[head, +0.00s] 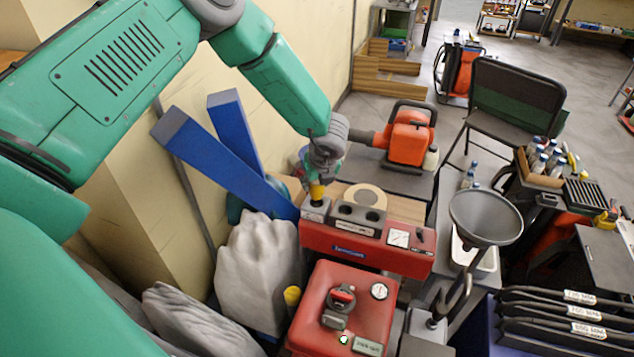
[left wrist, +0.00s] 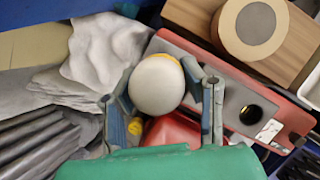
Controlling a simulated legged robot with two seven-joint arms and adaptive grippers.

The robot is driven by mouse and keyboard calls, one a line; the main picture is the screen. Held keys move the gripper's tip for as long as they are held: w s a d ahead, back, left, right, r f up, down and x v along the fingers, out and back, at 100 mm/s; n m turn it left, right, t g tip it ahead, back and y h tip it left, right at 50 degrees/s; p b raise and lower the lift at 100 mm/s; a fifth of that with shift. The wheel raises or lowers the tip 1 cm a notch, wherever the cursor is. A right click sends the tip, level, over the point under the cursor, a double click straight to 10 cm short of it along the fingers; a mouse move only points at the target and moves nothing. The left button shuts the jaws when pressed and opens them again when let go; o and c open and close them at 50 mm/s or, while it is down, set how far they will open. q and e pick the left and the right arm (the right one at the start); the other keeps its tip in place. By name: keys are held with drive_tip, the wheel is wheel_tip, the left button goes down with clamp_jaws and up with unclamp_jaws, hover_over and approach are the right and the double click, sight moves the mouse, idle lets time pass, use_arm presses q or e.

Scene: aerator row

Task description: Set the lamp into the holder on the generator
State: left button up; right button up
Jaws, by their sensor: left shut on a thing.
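The lamp, with a white rounded top and yellow body, shows its yellow part in the head view (head: 317,191) and its white top in the left wrist view (left wrist: 157,84). My left gripper (head: 321,170) is shut on it from above; its fingers (left wrist: 163,104) lie on both sides. The generator appears to be the long red unit (head: 318,237) with a grey top. The lamp is upright at the grey holder block (head: 315,211) on the unit's left end. The gripper hides part of the lamp, and I cannot tell whether its base is seated.
A red box (head: 375,310) with a gauge and knob stands in front. A tape roll (head: 364,196) sits behind; a funnel (head: 485,215) stands on the right.

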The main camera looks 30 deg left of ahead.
sight(316, 194)
use_arm(q)
drive_tip(key=shift+f+b, duration=1.55)
drive_tip(key=shift+f, duration=0.6)
drive_tip(key=o, duration=1.4)
